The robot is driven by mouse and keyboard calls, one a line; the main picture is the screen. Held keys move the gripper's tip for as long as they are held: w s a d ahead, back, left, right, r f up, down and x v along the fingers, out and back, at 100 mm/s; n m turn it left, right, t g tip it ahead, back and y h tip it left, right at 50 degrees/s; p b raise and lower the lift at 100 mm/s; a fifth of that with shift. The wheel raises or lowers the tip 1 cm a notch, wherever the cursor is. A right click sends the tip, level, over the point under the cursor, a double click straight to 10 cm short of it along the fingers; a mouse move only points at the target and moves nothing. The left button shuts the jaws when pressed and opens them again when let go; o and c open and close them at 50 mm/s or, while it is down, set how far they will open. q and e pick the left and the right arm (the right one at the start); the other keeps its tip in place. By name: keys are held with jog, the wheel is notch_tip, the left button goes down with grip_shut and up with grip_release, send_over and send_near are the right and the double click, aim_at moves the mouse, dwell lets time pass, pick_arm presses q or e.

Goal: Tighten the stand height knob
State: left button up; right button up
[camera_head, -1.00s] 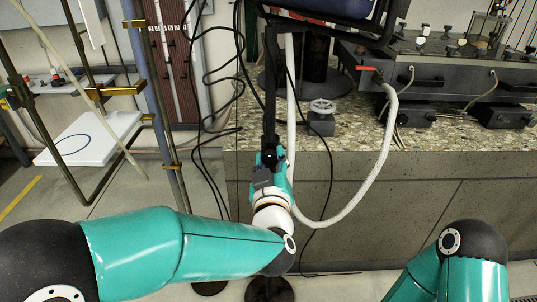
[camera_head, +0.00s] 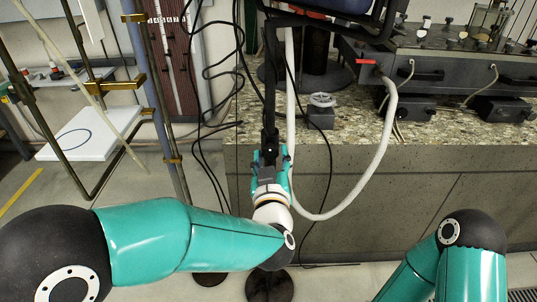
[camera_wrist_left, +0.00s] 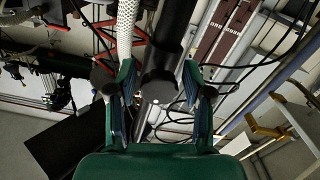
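The black stand pole (camera_head: 270,85) hangs upright near the middle of the head view, in front of the counter. Its dark height knob (camera_wrist_left: 160,86) shows in the left wrist view as a round black end, between the fingers of my left gripper (camera_wrist_left: 157,78). The fingers are spread to either side, with visible gaps to the knob. In the head view my left gripper (camera_head: 270,153) is at the pole's collar, and the knob is hard to make out there. My right gripper is out of view; only part of that arm shows.
A white hose (camera_head: 376,170) loops down right of the pole. Black cables (camera_head: 212,150) hang to the left. The stone-topped counter (camera_head: 440,133) stands behind, with a grey handwheel valve (camera_head: 321,112) on it. A round black stand base (camera_head: 270,286) is on the floor.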

pick_arm(q)
jog(key=shift+o, duration=0.3)
jog(key=shift+r, duration=0.3)
jog(key=shift+s, duration=0.1)
jog(key=s, duration=1.1)
jog(key=shift+s, duration=0.4)
jog(key=shift+a+f, duration=0.1)
